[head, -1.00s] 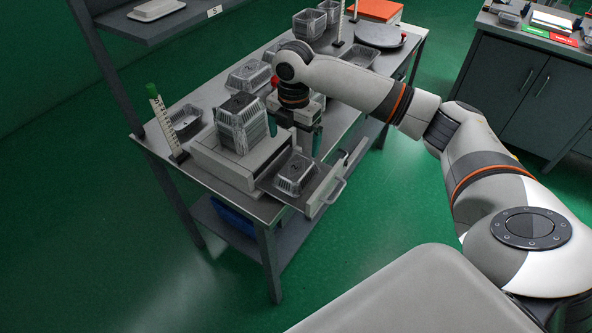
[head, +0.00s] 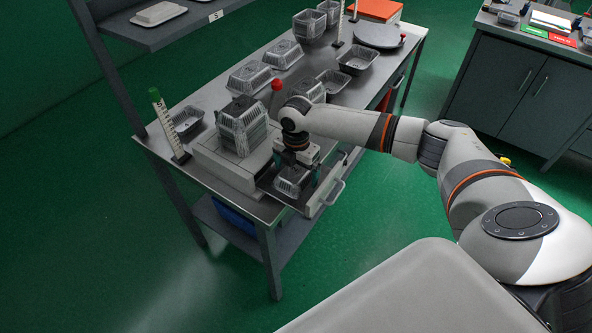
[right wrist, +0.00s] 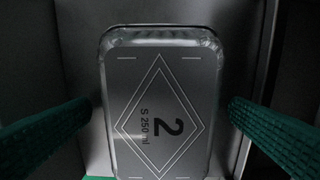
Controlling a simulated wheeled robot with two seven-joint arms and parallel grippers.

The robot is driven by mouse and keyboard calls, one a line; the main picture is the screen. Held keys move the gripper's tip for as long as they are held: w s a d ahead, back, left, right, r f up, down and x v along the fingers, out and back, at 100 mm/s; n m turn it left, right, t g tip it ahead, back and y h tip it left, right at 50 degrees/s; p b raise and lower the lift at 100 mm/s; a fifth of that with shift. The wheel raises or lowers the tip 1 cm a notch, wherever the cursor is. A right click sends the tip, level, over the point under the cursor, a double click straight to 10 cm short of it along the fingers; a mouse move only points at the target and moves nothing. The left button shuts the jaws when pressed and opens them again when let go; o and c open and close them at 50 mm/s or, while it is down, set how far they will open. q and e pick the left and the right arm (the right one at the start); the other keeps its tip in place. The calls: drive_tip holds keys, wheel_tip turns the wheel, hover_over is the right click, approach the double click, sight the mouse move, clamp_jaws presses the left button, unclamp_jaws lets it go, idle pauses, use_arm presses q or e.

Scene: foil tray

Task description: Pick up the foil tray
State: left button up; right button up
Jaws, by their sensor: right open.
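The foil tray (head: 290,181) lies in the pulled-out drawer at the front of the machine on the bench. In the right wrist view the foil tray (right wrist: 165,110) shows its flat face, marked "2" and "S 250 ml" inside a diamond. My right gripper (head: 294,178) is over the drawer, around the tray from above. In the right wrist view its green fingers (right wrist: 160,130) stand apart on both sides of the tray, with gaps between. The left gripper is not in view.
The drawer's front with its handle (head: 328,196) stands close by the gripper. A stack of foil trays (head: 242,125) stands on the machine (head: 222,162) just left. More trays (head: 250,78) and a red knob (head: 277,85) are behind. The floor is clear.

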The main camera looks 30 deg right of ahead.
drive_tip(key=shift+f, duration=0.1)
drive_tip(key=shift+c, duration=0.6)
drive_tip(key=c, duration=0.9)
